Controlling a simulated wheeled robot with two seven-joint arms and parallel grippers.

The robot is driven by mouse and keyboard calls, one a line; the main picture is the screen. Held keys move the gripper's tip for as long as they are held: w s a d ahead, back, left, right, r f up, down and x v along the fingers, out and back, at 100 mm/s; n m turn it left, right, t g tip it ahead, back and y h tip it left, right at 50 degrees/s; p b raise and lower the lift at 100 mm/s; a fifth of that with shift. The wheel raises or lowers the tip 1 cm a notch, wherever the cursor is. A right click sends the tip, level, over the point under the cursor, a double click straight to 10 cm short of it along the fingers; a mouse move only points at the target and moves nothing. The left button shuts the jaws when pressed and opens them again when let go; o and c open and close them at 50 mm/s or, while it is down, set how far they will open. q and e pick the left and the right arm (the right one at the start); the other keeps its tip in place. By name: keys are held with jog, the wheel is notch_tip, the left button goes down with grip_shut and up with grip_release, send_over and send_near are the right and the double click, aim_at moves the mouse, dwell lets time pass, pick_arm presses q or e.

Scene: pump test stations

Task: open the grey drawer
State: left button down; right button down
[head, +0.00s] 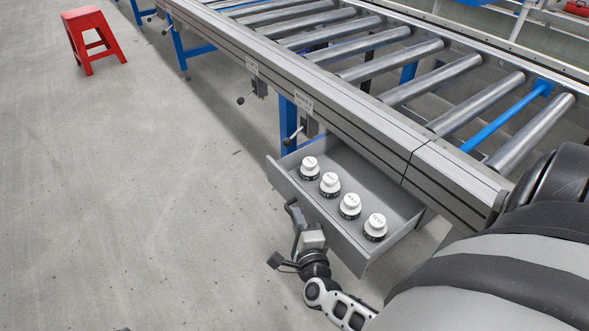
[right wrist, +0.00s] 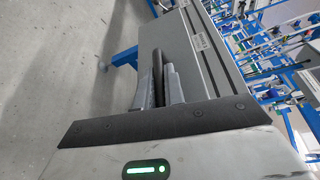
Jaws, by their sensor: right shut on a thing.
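The grey drawer (head: 385,196) is pulled out from under the roller conveyor in the head view. Several white and black round pieces (head: 350,206) stand in a row inside it. My right gripper (head: 293,210) is at the outside of the drawer's front, shut on its dark handle. In the right wrist view the two fingers of my right gripper (right wrist: 159,82) close around the dark handle bar (right wrist: 158,64), beside the grey drawer front. The fingers hide part of the handle. My left gripper is not in view.
The roller conveyor (head: 340,98) with its grey side rail and blue legs runs above and behind the drawer. A red step stool (head: 93,40) stands far off at the upper left. The concrete floor (head: 140,200) left of the drawer is clear.

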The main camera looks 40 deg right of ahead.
dwell(0.3)
jog(key=c, duration=1.5)
grip_release()
jog(key=shift+s+a, duration=0.1)
jog(key=shift+s, duration=0.05)
